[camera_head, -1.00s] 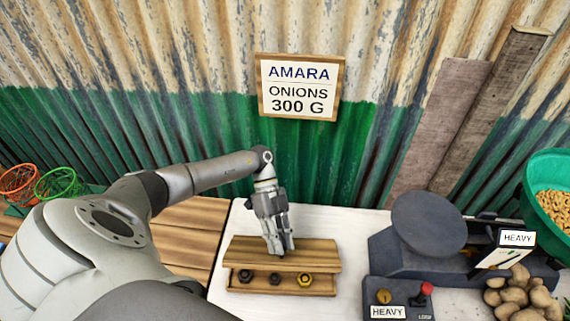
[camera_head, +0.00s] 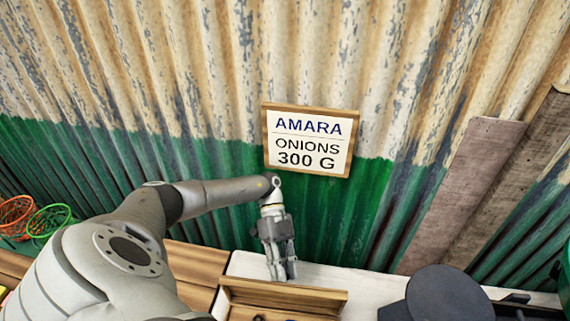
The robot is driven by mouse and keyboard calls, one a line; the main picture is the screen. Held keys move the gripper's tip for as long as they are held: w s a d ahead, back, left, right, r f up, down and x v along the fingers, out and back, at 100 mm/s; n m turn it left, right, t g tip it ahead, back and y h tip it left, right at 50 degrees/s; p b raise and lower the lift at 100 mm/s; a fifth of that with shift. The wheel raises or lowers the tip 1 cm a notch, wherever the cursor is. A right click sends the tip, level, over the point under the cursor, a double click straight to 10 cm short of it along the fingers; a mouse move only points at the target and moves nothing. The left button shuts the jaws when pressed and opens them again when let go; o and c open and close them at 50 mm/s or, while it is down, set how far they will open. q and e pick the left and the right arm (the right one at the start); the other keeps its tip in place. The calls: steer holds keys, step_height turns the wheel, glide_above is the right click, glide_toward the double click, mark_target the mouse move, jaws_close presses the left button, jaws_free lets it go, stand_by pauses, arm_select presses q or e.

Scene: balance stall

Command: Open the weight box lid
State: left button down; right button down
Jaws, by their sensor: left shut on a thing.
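The wooden weight box (camera_head: 236,313) is at the bottom edge of the head view, and most of it is cut off. Its wooden lid (camera_head: 310,297) is raised along the back, and a dark weight (camera_head: 258,318) just shows below it. My left gripper (camera_head: 283,276) comes down from above to the lid's back edge, left of its middle. It is shut on the lid; the exact contact of the fingertips is hard to make out. My right gripper is not in view.
The white table (camera_head: 365,285) has free room right of the box. The scale's dark round pan (camera_head: 448,295) stands further right. Behind is a corrugated wall with an onion sign (camera_head: 308,140) and leaning planks (camera_head: 465,195). Wire baskets (camera_head: 48,220) sit at the far left.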

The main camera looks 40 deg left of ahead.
arm_select(q)
steer(key=shift+a+f, duration=0.25)
steer(key=shift+f, duration=0.65)
steer(key=c, duration=1.5)
jaws_free()
steer(key=shift+o, duration=1.2)
steer(key=shift+w+d+f, duration=0.1)
steer(key=shift+w, duration=0.25)
steer(key=shift+r, duration=0.3)
steer(key=shift+a, duration=0.2)
